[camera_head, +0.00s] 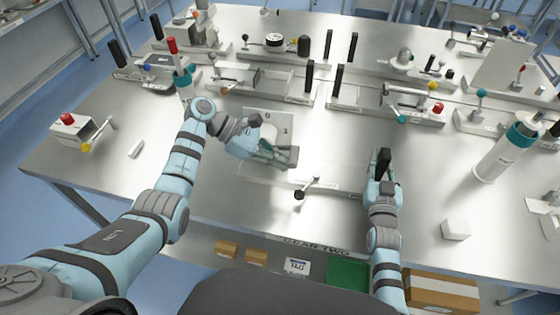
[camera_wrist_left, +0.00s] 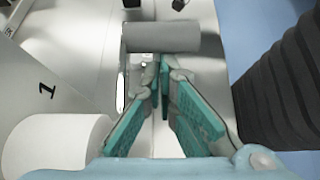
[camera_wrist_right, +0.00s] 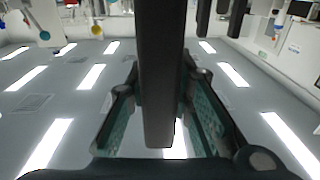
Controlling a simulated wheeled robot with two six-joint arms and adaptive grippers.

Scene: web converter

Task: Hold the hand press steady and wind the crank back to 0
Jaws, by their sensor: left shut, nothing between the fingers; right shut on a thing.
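The hand press shows as a low pale base (camera_head: 250,172) with an upright plate (camera_head: 284,117) marked 0 and 1. The plate's 1 also shows in the left wrist view (camera_wrist_left: 47,90). A dark grey crank grip (camera_head: 254,119) is beside the plate; a grey cylinder (camera_wrist_left: 162,37), probably this grip, lies across the fingertips in the left wrist view. My left gripper (camera_head: 288,155) is shut and empty, in front of the plate; contact with the grip cannot be told. My right gripper (camera_head: 381,172) is shut on an upright black handle (camera_wrist_right: 160,80), at the base's right end.
A small lever with a black knob (camera_head: 299,195) stands between my grippers. A white block (camera_head: 456,229) and a white-teal cylinder (camera_head: 500,155) are to the right. The table's left front is mostly clear.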

